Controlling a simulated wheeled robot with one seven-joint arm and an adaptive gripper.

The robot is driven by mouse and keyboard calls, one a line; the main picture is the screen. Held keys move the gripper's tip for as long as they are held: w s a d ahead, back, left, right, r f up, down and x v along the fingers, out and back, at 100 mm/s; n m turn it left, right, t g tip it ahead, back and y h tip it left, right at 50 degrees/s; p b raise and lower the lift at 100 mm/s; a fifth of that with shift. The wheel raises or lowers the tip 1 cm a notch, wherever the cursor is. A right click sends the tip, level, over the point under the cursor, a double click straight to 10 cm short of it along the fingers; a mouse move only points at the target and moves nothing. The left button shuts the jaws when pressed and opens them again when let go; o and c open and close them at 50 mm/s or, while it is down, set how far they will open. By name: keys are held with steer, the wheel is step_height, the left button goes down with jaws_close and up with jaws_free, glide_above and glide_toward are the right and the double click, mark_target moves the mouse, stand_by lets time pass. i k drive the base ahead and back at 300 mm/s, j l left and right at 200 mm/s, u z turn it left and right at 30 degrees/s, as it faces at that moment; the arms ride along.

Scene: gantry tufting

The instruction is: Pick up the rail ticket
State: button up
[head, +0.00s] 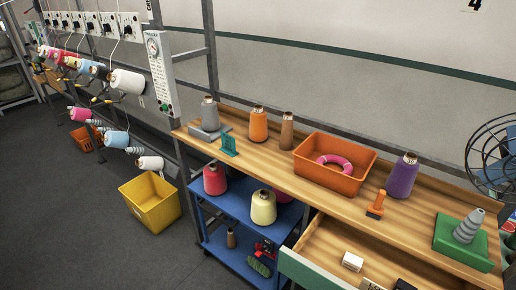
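I cannot tell for sure which thing is the rail ticket. A small teal upright piece (229,146) stands near the front edge of the wooden bench (257,152), just in front of a grey cone on a grey base (209,118). A small white block (352,262) lies in the open drawer (325,245), with other small items partly cut off by the bottom edge. My gripper is not in view.
On the bench stand an orange cone (258,125), a brown cone (287,131), an orange bin (334,173), a purple cone (403,176), an orange-handled stamp (376,205) and a green tray (447,240).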

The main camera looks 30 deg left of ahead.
mark_target(228, 143)
steer(key=u, duration=1.7)
steer(key=i+j, duration=0.15)
steer(key=i, duration=0.2)
steer(key=i+j, duration=0.1)
steer(key=i, duration=0.3)
steer(key=i+j, duration=0.15)
steer(key=i, duration=0.2)
steer(key=i+z, duration=0.1)
steer(key=z, duration=0.3)
steer(key=j+z, duration=0.15)
steer(key=z, duration=0.25)
steer(key=i+j+z, duration=0.1)
steer(key=z, duration=0.3)
steer(key=i+j+z, duration=0.1)
steer(key=z, duration=0.3)
steer(key=j, duration=0.55)
steer(key=i+z, duration=0.05)
